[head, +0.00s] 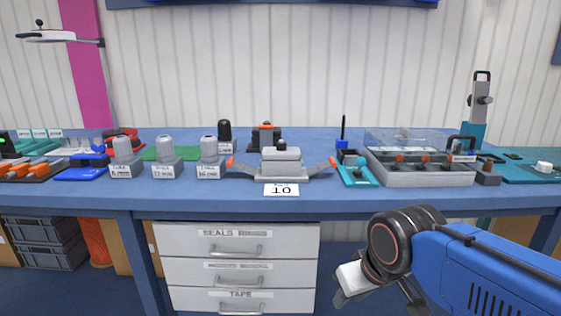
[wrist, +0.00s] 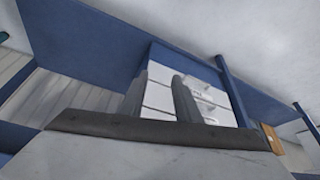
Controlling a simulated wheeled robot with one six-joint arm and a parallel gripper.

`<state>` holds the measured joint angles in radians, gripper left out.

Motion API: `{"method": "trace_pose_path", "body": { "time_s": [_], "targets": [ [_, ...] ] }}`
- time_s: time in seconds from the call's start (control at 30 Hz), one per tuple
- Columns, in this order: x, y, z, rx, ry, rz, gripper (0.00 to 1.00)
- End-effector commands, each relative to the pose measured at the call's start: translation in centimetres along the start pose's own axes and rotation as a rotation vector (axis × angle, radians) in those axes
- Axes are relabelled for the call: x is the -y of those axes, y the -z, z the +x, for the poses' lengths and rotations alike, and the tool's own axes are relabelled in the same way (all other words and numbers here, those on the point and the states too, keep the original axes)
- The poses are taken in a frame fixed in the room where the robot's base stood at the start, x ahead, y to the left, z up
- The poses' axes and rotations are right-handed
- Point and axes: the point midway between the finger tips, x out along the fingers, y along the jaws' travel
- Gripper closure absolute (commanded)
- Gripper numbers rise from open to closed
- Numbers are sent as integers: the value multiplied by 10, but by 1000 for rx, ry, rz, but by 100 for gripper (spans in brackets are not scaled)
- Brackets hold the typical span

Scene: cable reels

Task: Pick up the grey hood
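The grey hood (head: 281,160) is a box-like block on the workbench, near the middle of the head view. It sits upright on a grey base (head: 262,178) with an orange-tipped lever spread out on each side. My gripper (head: 345,296) is low at the right, in front of the bench and below its top, well apart from the hood. In the wrist view its two dark fingers (wrist: 160,88) stand apart with nothing between them, and the white drawers show beyond. The hood is not visible in the wrist view.
A card reading 10 (head: 281,190) is at the bench's front edge before the hood. Grey domed pieces on labelled blocks (head: 208,157) stand to its left. A teal holder (head: 355,170) and a clear-lidded case (head: 420,178) are to its right. White drawers (head: 236,243) hang below.

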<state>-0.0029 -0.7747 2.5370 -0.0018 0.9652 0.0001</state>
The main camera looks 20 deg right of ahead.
Motion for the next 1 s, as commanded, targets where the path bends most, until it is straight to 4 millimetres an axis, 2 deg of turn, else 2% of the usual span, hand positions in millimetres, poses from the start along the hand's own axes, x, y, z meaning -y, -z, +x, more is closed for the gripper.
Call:
{"method": "trace_pose_path", "body": {
  "time_s": [0.43,0.57,0.6,0.67,0.77,1.0],
  "targets": [
    [0,0,0,0,0,0,70],
    [0,6,-4,3,1,15,39],
    [0,11,-8,8,1,32,30],
    [1,24,-16,16,1,73,30],
    [2,55,-37,40,0,178,30],
    [6,145,-92,109,-21,496,30]
  ]
}}
